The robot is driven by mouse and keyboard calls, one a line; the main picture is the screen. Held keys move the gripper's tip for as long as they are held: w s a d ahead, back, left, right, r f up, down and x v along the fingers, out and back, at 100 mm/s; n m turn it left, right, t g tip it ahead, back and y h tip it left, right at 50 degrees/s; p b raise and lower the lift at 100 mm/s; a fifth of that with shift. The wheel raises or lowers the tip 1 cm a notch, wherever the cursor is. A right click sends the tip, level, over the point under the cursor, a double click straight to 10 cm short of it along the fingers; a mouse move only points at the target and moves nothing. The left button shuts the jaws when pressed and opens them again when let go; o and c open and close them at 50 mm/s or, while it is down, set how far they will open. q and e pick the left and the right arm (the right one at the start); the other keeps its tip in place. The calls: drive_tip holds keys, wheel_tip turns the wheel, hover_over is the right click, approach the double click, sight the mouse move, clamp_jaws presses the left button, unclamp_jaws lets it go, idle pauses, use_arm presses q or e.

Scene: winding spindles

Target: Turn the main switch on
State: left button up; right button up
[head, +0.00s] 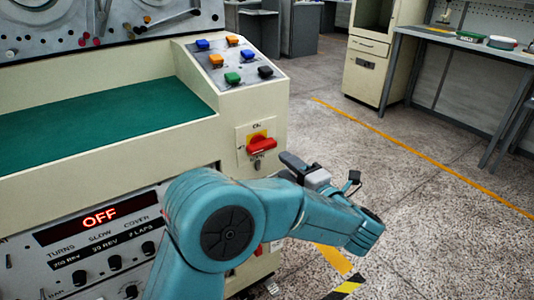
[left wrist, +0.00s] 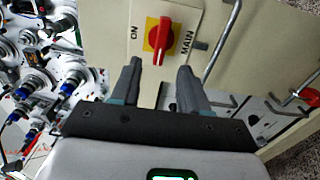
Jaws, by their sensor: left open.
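The main switch is a red rotary knob (head: 261,146) on a yellow plate, set on the cream end panel of the machine. In the head view its handle lies roughly level. In the left wrist view the knob (left wrist: 159,38) sits just beyond the fingertips, between the words ON and MAIN. My left gripper (head: 288,163) is beside the switch, its fingers pointing at the panel. In the left wrist view the two fingers (left wrist: 160,70) are apart with nothing between them, and the knob lines up with the gap. My right gripper is not in view.
Several coloured buttons (head: 231,61) are on the sloping panel above the switch. A metal rod handle (left wrist: 222,45) is right of the switch in the left wrist view. The floor to the right is open.

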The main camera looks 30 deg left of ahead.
sight(265, 149)
use_arm(q)
drive_tip(key=b+x, duration=0.1)
drive_tip(key=x, duration=0.8)
drive_tip(key=shift+w+a+f, duration=0.1)
drive_tip(key=shift+a, duration=0.2)
clamp_jaws()
